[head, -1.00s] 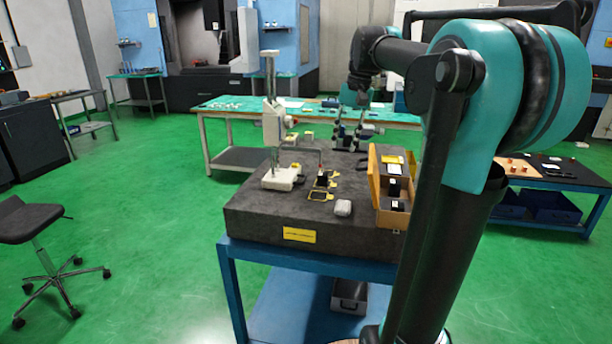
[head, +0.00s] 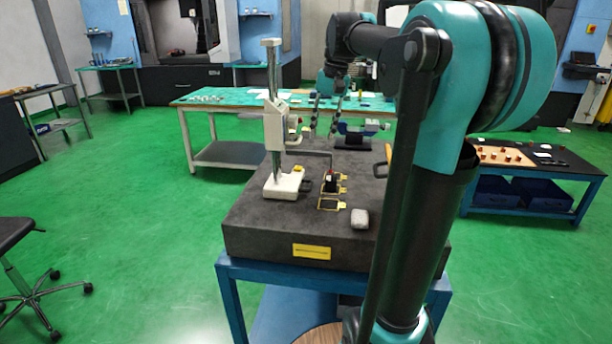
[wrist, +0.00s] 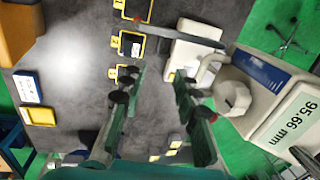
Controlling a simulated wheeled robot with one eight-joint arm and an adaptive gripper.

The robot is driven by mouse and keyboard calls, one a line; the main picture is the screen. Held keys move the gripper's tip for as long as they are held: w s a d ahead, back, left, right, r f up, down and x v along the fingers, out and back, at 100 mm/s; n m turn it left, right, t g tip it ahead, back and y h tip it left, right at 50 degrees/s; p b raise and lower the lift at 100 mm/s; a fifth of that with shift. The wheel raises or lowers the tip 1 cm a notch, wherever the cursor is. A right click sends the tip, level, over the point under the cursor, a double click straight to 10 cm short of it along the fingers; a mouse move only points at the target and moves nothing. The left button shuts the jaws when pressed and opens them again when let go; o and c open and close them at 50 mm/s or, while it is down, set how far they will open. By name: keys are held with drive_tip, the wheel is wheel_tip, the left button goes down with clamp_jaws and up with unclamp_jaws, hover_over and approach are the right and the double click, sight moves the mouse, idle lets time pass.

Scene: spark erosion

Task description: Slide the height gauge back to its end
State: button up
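The height gauge stands upright on the dark granite plate, with a white base (head: 284,187), a steel column (head: 272,75) and a white slider body (head: 277,129) partway up. Its thin arm reaches right over the yellow-framed marks. In the wrist view the gauge's display (wrist: 292,122) reads 95.66 mm, and its base (wrist: 196,50) shows at upper middle. My gripper (head: 325,112) is above the plate, right of the column and apart from it. In the wrist view my gripper (wrist: 155,85) has its fingers spread with nothing between them. The gauge is beside the right finger.
The granite plate (head: 262,232) sits on a blue stand. Yellow-framed marks (head: 328,204) with small dark blocks and a grey lump (head: 360,218) lie on it. A wooden box (wrist: 14,30) is at the wrist view's left. A green-topped table (head: 215,97) stands behind.

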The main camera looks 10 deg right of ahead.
sight(311, 185)
drive_tip(key=a+f, duration=0.1)
drive_tip(key=f, duration=0.4)
drive_tip(key=a+f, duration=0.1)
drive_tip(key=f, duration=1.1)
drive_tip(key=shift+w+a, duration=0.4)
drive_tip(key=shift+r, duration=0.1)
drive_tip(key=shift+c, duration=0.4)
clamp_jaws()
